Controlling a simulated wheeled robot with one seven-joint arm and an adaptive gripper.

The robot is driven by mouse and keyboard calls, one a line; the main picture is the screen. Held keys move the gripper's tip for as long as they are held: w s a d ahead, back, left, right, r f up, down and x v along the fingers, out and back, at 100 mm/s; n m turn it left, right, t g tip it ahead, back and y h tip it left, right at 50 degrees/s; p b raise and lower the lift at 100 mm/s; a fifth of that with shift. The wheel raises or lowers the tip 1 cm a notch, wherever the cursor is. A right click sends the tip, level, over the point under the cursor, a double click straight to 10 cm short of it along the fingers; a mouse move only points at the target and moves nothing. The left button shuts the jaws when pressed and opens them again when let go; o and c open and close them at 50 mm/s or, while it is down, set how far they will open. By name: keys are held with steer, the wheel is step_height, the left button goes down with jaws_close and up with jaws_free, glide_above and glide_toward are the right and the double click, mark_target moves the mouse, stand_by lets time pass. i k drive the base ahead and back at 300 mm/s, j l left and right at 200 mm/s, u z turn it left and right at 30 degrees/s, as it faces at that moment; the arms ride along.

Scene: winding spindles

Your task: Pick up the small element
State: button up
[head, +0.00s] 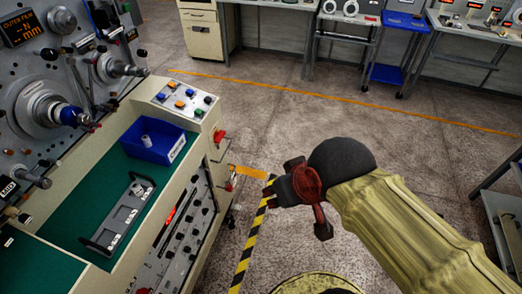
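A small pale cylindrical element (147,141) is inside a blue bin (160,158) on the green top of the machine bench at left. Which of these the task means I cannot tell. My gripper (270,192) is at the end of my arm, right of the bench and over the floor, well apart from the bin and tray. Its fingers are small and dark here, so their opening is unclear.
The machine panel (40,105) with spindles and knobs rises behind the bench. A button box (177,103) stands beyond the bin. Open floor (270,120) lies beyond, with tables and a blue cart (387,75) at the back.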

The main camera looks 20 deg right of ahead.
mark_target(146, 139)
steer(key=u, duration=1.25)
steer(key=l+u, duration=0.25)
steer(key=l, duration=0.55)
steer(key=l+u, duration=0.2)
steer(key=l, duration=0.65)
steer(key=l+u, duration=0.25)
steer(key=l, duration=0.55)
steer(key=k+l+u, duration=0.2)
steer(key=l, duration=0.6)
steer(key=i, duration=0.1)
